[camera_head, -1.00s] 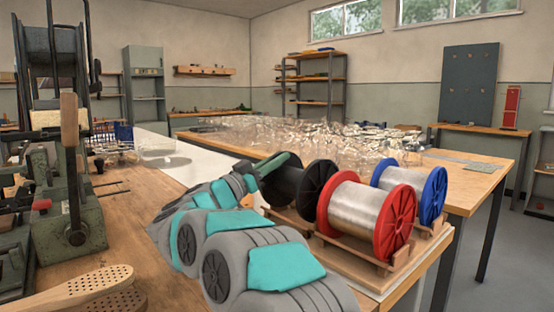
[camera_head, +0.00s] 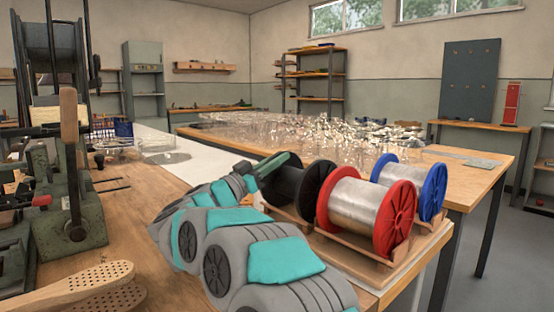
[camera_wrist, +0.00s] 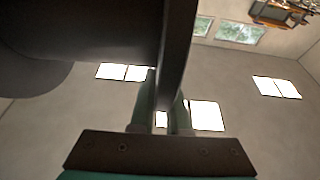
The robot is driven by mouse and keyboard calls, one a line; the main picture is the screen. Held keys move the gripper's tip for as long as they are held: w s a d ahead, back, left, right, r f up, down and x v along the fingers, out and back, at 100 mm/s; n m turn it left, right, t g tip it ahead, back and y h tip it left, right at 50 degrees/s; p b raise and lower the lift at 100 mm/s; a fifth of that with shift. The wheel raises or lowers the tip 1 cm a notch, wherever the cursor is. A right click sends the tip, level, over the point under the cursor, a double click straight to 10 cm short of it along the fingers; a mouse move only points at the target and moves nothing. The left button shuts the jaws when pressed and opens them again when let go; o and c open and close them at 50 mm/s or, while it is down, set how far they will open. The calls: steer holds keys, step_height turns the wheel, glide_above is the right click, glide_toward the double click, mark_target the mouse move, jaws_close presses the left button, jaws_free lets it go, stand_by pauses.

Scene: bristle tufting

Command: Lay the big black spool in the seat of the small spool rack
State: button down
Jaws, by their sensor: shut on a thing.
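The big black spool (camera_head: 289,188) is at the left end of the spool row in the head view, upright on its flanges, its right flange close beside the red spool. My gripper (camera_head: 272,163) is shut on the rim of its left flange. In the wrist view the two green fingers (camera_wrist: 162,112) pinch the dark flange (camera_wrist: 176,55), and the drum fills the upper left. The wooden spool rack (camera_head: 352,249) shows under and in front of the red spool. The black spool's underside is mostly hidden by my arm, so I cannot tell whether it touches the rack.
A red-flanged spool (camera_head: 358,208) and a blue-flanged spool (camera_head: 432,194) of wire sit to the right. A green machine (camera_head: 70,190) with levers stands left. Clear crumpled or glassy items (camera_head: 300,130) cover the table behind. Perforated wooden paddles (camera_head: 75,285) lie front left.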

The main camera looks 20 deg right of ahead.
steer(key=shift+c, duration=2.1)
jaws_free()
steer(key=shift+r+p, duration=2.45)
steer(key=shift+p, duration=0.05)
steer(key=shift+r+p, duration=0.45)
steer(key=shift+r, duration=0.6)
